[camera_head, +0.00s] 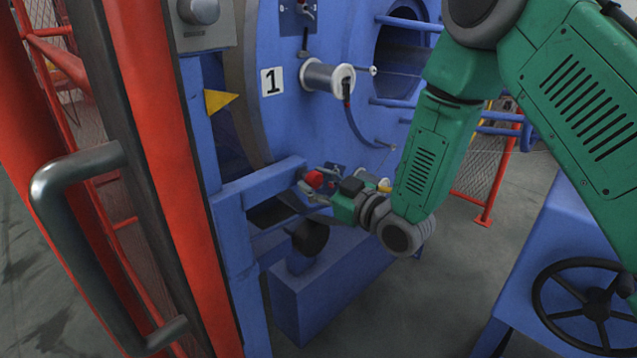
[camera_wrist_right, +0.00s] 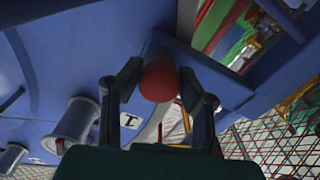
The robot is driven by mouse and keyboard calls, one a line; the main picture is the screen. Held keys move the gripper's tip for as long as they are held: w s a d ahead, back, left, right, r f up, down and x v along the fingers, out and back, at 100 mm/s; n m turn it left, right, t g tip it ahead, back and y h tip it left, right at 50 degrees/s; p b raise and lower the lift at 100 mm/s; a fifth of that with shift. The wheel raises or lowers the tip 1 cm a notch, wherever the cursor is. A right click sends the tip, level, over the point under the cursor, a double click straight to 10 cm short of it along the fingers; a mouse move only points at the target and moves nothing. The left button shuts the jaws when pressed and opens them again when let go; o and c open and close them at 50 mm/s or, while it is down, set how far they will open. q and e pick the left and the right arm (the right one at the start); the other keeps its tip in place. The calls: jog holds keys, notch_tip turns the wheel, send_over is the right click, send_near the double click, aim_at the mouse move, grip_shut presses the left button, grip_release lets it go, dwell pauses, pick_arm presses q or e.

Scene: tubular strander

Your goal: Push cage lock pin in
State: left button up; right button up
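The lock pin shows as a round red knob (camera_head: 315,179) on the end of a blue bar of the machine frame. In the right wrist view the red knob (camera_wrist_right: 159,82) lies between the fingertips of my right gripper (camera_wrist_right: 160,80), one on each side. The gaps are very small, and I cannot tell whether the fingers press on it. In the head view my right gripper (camera_head: 322,185) reaches in from the right at the knob. The pin's shaft and its hole are hidden. My left gripper is in neither view.
The large blue cage (camera_head: 300,110) with a spool (camera_head: 327,77) and a number 1 plate (camera_head: 272,82) stands behind. A red post with a grey handle (camera_head: 80,166) is at left. A black handwheel (camera_head: 590,305) is at lower right. Open floor (camera_head: 420,300) lies between.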

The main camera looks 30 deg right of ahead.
jog(key=o, duration=0.4)
jog(key=shift+w, duration=0.2)
jog(key=shift+a, duration=0.1)
jog(key=v, duration=1.2)
jog(key=shift+f, duration=0.1)
